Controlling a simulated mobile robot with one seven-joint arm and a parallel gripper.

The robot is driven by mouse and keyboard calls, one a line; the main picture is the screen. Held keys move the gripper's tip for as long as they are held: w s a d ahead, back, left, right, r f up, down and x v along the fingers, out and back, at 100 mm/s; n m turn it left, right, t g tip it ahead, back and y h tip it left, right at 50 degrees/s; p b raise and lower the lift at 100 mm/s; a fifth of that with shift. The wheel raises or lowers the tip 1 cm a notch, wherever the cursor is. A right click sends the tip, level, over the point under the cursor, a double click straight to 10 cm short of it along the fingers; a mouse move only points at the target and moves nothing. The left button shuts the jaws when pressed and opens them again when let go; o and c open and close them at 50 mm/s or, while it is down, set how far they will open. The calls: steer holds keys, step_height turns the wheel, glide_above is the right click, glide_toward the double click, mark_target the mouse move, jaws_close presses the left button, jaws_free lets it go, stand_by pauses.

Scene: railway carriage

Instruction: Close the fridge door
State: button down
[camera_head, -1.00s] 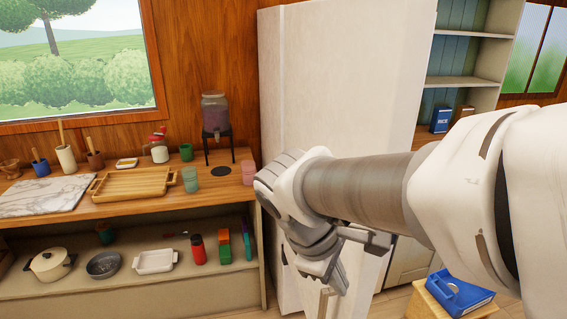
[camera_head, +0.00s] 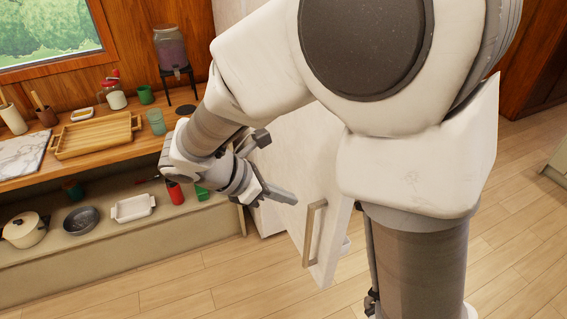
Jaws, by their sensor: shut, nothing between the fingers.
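The fridge door (camera_head: 305,165) is a tall white panel in the middle of the head view. It stands ajar, its free edge swung out towards me over the floor. A pale bar handle (camera_head: 313,232) is upright near that edge. My gripper (camera_head: 284,195) is shut and empty. It is left of the handle, overlapping the door's face in the picture; I cannot tell whether it touches. Some of the white fridge body (camera_head: 264,220) shows low behind my gripper. My arm hides the upper door and most of the fridge.
A wooden counter (camera_head: 60,175) on the left holds a tray (camera_head: 97,138), a drink dispenser (camera_head: 171,48) and cups. The shelf below holds a pot (camera_head: 24,229), a pan (camera_head: 80,219) and a white dish (camera_head: 133,208). The wooden floor (camera_head: 170,285) in front is clear.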

mark_target(334, 203)
steer(key=shift+w+d+f, duration=0.5)
steer(key=shift+d+f, duration=0.4)
steer(key=shift+d, duration=0.55)
steer(key=shift+w+d+f, duration=0.45)
steer(key=shift+d+f, duration=0.4)
steer(key=shift+d, duration=0.65)
steer(key=shift+w+d+f, duration=0.5)
steer(key=shift+d+f, duration=0.4)
steer(key=shift+d, duration=0.55)
steer(key=shift+d, duration=0.1)
